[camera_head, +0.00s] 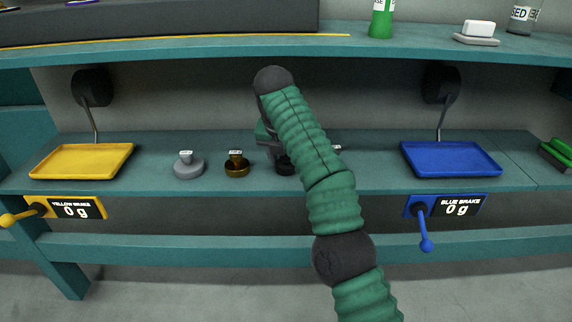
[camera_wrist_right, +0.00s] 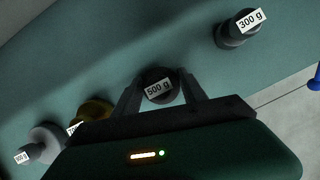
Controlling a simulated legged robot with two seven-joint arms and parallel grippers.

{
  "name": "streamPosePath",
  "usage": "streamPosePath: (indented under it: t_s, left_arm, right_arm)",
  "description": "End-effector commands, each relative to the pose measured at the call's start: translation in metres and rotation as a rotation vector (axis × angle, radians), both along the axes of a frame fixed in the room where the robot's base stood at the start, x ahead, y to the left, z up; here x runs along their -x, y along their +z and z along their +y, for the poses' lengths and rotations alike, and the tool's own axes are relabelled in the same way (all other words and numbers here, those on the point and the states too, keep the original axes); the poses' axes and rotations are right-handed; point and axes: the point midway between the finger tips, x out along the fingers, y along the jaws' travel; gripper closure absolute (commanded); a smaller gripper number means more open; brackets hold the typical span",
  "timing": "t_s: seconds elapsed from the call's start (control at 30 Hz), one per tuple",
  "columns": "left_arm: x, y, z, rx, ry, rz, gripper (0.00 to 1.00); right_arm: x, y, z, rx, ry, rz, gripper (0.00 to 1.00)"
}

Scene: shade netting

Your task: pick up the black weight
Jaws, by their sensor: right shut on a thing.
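The black weight (camera_head: 285,166) stands on the teal shelf, mostly hidden behind my right arm in the head view. In the right wrist view the black weight (camera_wrist_right: 158,86) carries a "500 g" label and sits between the two fingers of my right gripper (camera_wrist_right: 160,92). My right gripper is shut on it. In the head view the right gripper (camera_head: 268,138) is largely covered by its own arm. I cannot tell whether the weight is lifted off the shelf. My left gripper is not in view.
A grey weight (camera_head: 188,165) and a brass weight (camera_head: 236,165) stand to the left. A weight labelled "300 g" (camera_wrist_right: 238,31) stands on the other side. A yellow tray (camera_head: 82,161) and a blue tray (camera_head: 450,158) flank them, both displays reading 0 g. An upper shelf (camera_head: 350,48) runs above.

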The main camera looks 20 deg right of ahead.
Motion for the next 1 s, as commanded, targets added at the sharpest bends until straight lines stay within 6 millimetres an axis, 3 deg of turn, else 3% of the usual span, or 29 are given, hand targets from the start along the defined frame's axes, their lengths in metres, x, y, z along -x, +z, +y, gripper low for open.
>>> streamPosePath:
  t_s: [0.37, 0.57, 0.6, 0.73, 0.87, 1.0]
  left_arm:
    - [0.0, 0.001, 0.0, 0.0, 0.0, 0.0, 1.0]
    - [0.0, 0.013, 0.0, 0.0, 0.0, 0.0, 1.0]
    - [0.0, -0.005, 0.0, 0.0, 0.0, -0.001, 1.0]
    - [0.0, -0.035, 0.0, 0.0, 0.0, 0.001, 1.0]
    - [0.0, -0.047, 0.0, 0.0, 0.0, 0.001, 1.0]
    - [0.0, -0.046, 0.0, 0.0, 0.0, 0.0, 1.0]
  right_arm:
    - [0.0, 0.002, 0.0, -0.001, 0.001, -0.003, 1.0]
    - [0.0, 0.013, -0.001, 0.0, -0.002, -0.002, 1.0]
    - [0.005, 0.002, 0.004, -0.001, 0.002, -0.004, 1.0]
    - [0.026, -0.003, 0.015, 0.001, 0.002, -0.005, 1.0]
    - [0.05, 0.002, 0.029, 0.003, 0.002, -0.005, 1.0]
    - [0.073, 0.008, 0.043, 0.002, 0.002, -0.004, 1.0]
